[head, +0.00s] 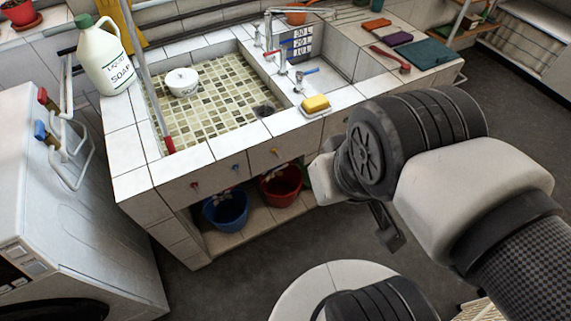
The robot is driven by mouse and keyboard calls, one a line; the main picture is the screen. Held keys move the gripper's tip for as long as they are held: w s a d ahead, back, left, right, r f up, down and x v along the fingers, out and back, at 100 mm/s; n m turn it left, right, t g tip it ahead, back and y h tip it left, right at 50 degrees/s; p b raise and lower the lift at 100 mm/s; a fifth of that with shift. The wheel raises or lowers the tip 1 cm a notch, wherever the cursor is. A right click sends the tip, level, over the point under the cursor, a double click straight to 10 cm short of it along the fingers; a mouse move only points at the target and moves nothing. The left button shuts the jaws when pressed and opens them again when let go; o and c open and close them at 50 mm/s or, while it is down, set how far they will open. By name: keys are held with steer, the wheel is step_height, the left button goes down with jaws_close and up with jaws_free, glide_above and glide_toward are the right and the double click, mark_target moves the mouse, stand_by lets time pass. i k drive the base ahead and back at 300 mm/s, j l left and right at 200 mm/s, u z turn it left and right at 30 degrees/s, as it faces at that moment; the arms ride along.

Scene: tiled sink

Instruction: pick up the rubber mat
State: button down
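A flat teal mat (422,53), which looks like the rubber mat, lies on the tiled counter right of the sink, near its right end. Its whole top shows and nothing rests on it. My gripper (388,228) hangs in front of the sink unit, below counter height in the picture and well apart from the mat. My own arm hides most of the gripper. One dark finger shows, and I cannot see whether the fingers are apart or hold anything.
Beside the mat lie a red brush (391,60), a purple pad (390,40) and an orange sponge (376,23). A yellow sponge (315,103) sits on the sink's front edge. A faucet (268,35) and soap jug (104,60) stand farther left. Open floor lies right of the unit.

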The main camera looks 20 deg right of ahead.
mark_target(427, 54)
steer(key=z, duration=1.4)
steer(key=i+l+u, duration=0.15)
steer(key=u, duration=0.3)
steer(key=i+l+u, duration=0.2)
steer(key=u, duration=0.25)
steer(key=i+l+u, duration=0.15)
steer(key=l+u, duration=0.15)
steer(key=u, duration=0.2)
steer(key=i+l+u, duration=0.1)
steer(key=l+u, duration=0.2)
steer(key=u, duration=0.15)
steer(key=i+l+u, duration=0.1)
steer(key=l+u, duration=0.2)
steer(key=l, duration=1.25)
steer(key=l+u, duration=0.25)
steer(key=l, duration=1.3)
steer(key=k+l, duration=0.1)
steer(key=l, duration=1.35)
